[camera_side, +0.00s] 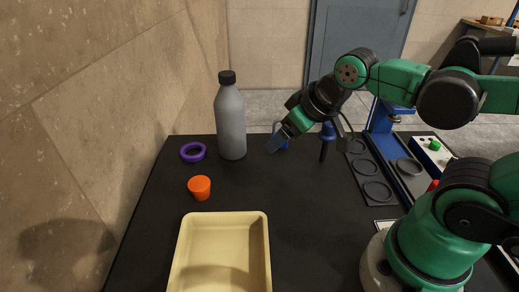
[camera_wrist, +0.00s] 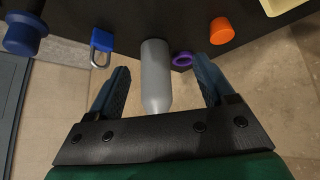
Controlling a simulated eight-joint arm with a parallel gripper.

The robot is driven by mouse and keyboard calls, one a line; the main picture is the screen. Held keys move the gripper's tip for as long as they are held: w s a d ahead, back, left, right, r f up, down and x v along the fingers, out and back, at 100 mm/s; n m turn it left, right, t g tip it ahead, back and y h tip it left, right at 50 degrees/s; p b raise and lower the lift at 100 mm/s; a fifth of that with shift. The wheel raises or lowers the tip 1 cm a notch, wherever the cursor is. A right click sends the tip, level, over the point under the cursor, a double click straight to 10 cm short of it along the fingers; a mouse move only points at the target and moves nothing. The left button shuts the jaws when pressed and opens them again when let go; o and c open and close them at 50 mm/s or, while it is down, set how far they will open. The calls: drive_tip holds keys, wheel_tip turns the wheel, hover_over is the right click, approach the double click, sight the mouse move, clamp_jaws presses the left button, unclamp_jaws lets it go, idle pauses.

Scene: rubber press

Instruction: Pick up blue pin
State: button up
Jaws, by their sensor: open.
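A blue pin (camera_wrist: 25,34), a thick cylinder with a wider collar, is at the upper left of the wrist view, partly cut by the frame edge. In the side view a blue upright piece (camera_side: 328,131) that looks like it stands behind my arm, partly hidden. My gripper (camera_side: 274,138) hangs tilted above the back of the table, left of that blue piece. In the wrist view my gripper (camera_wrist: 160,65) has its fingers wide apart with nothing held; the pin is well outside them to the left.
A grey bottle (camera_side: 230,120) stands left of my gripper; it appears between the fingers in the wrist view. A blue padlock (camera_wrist: 102,42), purple ring (camera_side: 193,152), orange cup (camera_side: 200,188) and cream tray (camera_side: 180,262) are around. The blue press (camera_side: 382,118) stands right. Mid-table is clear.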

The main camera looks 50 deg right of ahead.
sight(334, 127)
drive_tip(key=d+f+n+g+h, duration=0.1)
drive_tip(key=d+n+g+h, duration=0.2)
drive_tip(key=d+n+h, duration=0.1)
drive_tip(key=w+d+f+n+g+h, duration=0.1)
drive_tip(key=d+f+n+g+h, duration=0.1)
drive_tip(key=d+n+g+h, duration=0.2)
drive_tip(key=d+f+n+g+h, duration=0.1)
drive_tip(key=d+n+g+h, duration=0.2)
drive_tip(key=d+n+h, duration=0.1)
drive_tip(key=shift+w+f+n+g, duration=0.2)
drive_tip(key=shift+f+n+g, duration=0.15)
drive_tip(key=shift+n, duration=0.35)
drive_tip(key=shift+s+d+f+g, duration=0.15)
drive_tip(key=shift+s+d+g, duration=0.1)
drive_tip(key=shift+d+g, duration=0.15)
drive_tip(key=x, duration=0.5)
drive_tip(key=shift+w, duration=0.1)
clamp_jaws()
